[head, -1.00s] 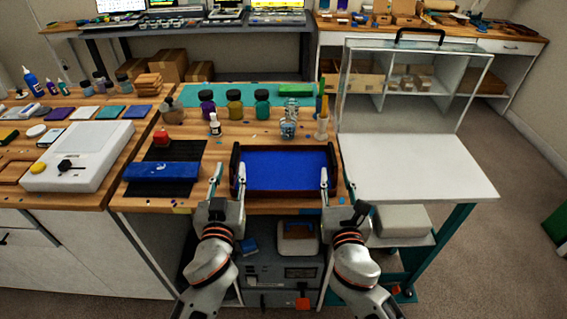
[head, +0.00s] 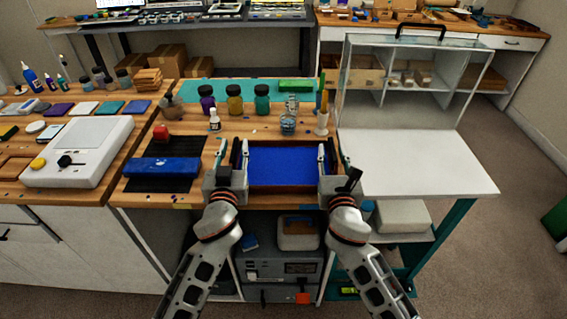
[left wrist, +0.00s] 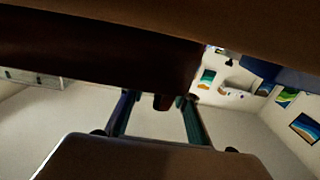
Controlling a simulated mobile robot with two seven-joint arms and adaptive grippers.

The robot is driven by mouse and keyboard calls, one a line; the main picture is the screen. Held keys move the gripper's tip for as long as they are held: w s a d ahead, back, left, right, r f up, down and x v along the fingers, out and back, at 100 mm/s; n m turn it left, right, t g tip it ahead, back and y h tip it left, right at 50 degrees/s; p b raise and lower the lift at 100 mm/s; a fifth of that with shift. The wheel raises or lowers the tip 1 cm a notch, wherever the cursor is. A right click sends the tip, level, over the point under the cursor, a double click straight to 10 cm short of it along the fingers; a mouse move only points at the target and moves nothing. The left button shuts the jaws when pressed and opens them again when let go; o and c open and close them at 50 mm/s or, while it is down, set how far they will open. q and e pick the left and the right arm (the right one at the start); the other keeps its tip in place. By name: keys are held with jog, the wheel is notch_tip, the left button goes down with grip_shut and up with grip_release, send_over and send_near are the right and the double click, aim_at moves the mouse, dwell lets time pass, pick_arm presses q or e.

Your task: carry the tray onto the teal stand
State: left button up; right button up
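The tray (head: 287,187) has dark walls and a blue inside and lies at the front edge of the wooden bench. My left gripper (head: 234,160) is at its left wall, one finger inside and one outside, with a gap visible. My right gripper (head: 332,160) straddles the right wall the same way, fingers apart. In the left wrist view a dark wall, apparently the tray's (left wrist: 95,45), fills the upper part; finger contact is hard to judge. The teal stand (head: 445,235) has teal legs and a bare white top and stands right of the bench.
A clear hood with a black handle (head: 420,30) rises at the back of the stand. Cups (head: 288,123) and several jars (head: 235,103) stand behind the tray. A blue block (head: 162,168) on a black mat lies to its left.

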pick_arm(q)
grip_shut()
pick_arm(e)
grip_shut()
pick_arm(q)
jog(key=shift+r, duration=0.1)
pick_arm(e)
jog(key=shift+r, duration=0.15)
